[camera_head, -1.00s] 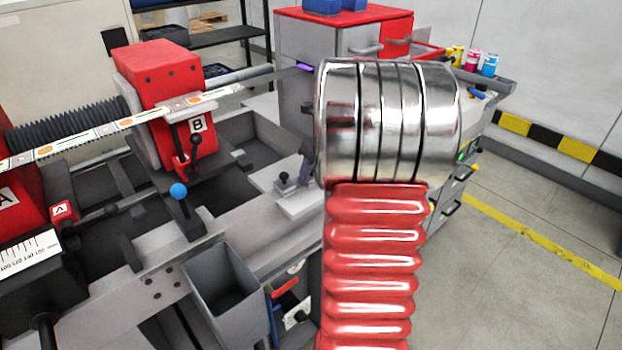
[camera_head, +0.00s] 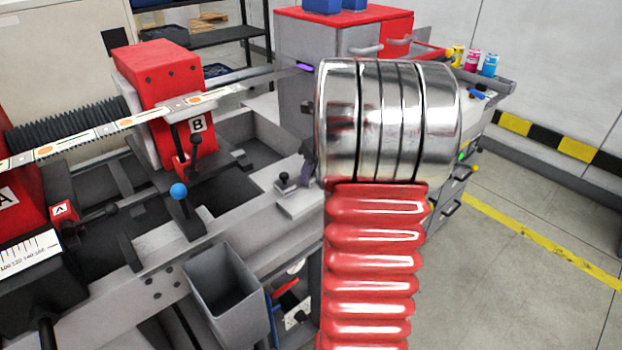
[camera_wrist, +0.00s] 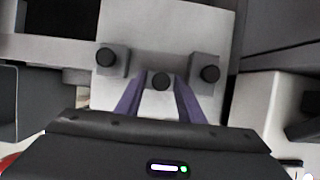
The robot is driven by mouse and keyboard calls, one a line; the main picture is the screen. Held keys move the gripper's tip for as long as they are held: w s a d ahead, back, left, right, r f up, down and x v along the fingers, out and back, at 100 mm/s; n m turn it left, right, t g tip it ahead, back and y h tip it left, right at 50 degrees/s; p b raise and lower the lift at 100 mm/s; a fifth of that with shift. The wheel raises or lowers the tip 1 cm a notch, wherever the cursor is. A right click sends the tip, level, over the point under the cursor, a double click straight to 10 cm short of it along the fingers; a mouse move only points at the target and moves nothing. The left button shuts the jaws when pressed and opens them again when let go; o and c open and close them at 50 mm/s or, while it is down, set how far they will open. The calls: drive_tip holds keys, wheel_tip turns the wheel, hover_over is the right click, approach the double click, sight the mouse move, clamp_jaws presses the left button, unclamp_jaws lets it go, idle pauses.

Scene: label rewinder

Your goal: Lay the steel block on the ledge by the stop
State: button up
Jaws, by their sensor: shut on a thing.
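My gripper (camera_wrist: 159,102) has two purple fingers, shut on a small pale grey block with a round dark knob, the steel block (camera_wrist: 160,82). In the wrist view it shows over or on a light plate, probably the ledge (camera_wrist: 165,25); I cannot tell whether it touches. Two grey pieces with dark knobs flank it, one at left (camera_wrist: 112,63) and one at right (camera_wrist: 206,72); which one is the stop is unclear. In the head view one knobbed piece (camera_head: 285,182) shows on the plate (camera_head: 293,204); my arm hides the steel block and most of the gripper.
The machine carries a red block marked B (camera_head: 160,75), a blue-knobbed lever (camera_head: 179,192) and a printed label strip (camera_head: 100,129). An open grey bin (camera_head: 226,290) hangs on the front. A red-topped cabinet (camera_head: 345,15) stands behind. The floor at right is clear.

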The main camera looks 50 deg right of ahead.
drive_tip(key=shift+c, duration=0.7)
wheel_tip(320, 180, up, 10)
drive_tip(key=shift+r, duration=0.1)
drive_tip(key=shift+s, duration=0.1)
idle(0.5)
